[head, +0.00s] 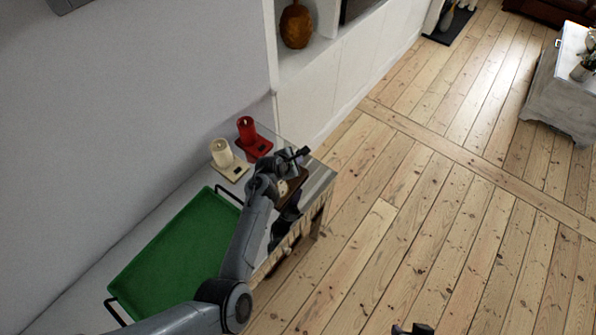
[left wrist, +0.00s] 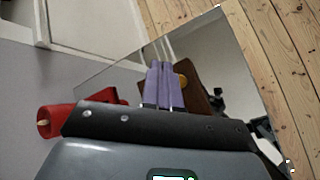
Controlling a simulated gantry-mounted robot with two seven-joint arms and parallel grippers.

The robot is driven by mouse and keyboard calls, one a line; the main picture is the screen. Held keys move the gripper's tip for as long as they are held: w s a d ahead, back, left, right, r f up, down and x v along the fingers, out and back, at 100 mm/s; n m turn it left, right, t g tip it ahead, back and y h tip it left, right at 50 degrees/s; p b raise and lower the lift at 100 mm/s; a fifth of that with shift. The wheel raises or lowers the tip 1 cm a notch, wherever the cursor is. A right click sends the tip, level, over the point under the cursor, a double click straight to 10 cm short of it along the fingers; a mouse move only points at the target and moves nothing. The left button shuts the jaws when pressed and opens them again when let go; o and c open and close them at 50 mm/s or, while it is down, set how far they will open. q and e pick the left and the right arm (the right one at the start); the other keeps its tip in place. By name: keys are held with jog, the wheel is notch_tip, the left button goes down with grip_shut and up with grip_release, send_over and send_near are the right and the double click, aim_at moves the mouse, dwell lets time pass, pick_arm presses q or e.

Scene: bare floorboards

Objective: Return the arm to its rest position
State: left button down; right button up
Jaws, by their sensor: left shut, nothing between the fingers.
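My left arm reaches in from the bottom of the head view, over a sideboard with a shiny top (head: 319,181). My left gripper (head: 301,154) is above the sideboard's far end, shut and empty. In the left wrist view its two fingers (left wrist: 163,86) are together. A brown object (head: 293,186) lies under the gripper, partly hidden by my arm; it also shows beside the fingers in the left wrist view (left wrist: 197,98). A dark piece at the bottom edge of the head view (head: 413,329) seems to be my right gripper; its fingers cannot be made out.
A green tray (head: 170,256) with black handles lies on the sideboard left of my arm. A cream candle (head: 221,153) and a red candle (head: 246,129) stand by the wall; the red one is close to the gripper. Open floorboards (head: 430,220) lie to the right.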

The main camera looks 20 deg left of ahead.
dwell(0.4)
pick_arm(q)
jog(key=s+a+m, duration=0.1)
jog(key=s+a, duration=0.1)
jog(key=s+a+m+y, duration=0.1)
jog(key=s+m, duration=0.1)
jog(key=s, duration=0.1)
jog(key=s+a+f+m+g, duration=0.1)
jog(key=s+a+m, duration=0.1)
jog(key=s, duration=0.1)
jog(key=shift+a+f, duration=0.1)
jog(key=shift+a, duration=0.2)
jog(key=s+d+r+m+g, duration=0.1)
jog(key=s+r+m+g, duration=0.15)
jog(key=s+m, duration=0.65)
jog(key=s+d+r+m+g, duration=0.15)
jog(key=s+r+m, duration=0.35)
jog(key=s, duration=0.8)
jog(key=s+d+r+m+g, duration=0.1)
jog(key=s+d+r+m, duration=0.15)
jog(key=s+m, duration=0.7)
notch_tip(320, 180, up, 18)
jog(key=s+n+p, duration=0.1)
jog(key=n+p, duration=0.1)
jog(key=p, duration=1.6)
jog(key=shift+a+t+y, duration=0.3)
jog(key=shift+a+y, duration=0.1)
jog(key=shift+a, duration=0.05)
jog(key=shift+f, duration=0.1)
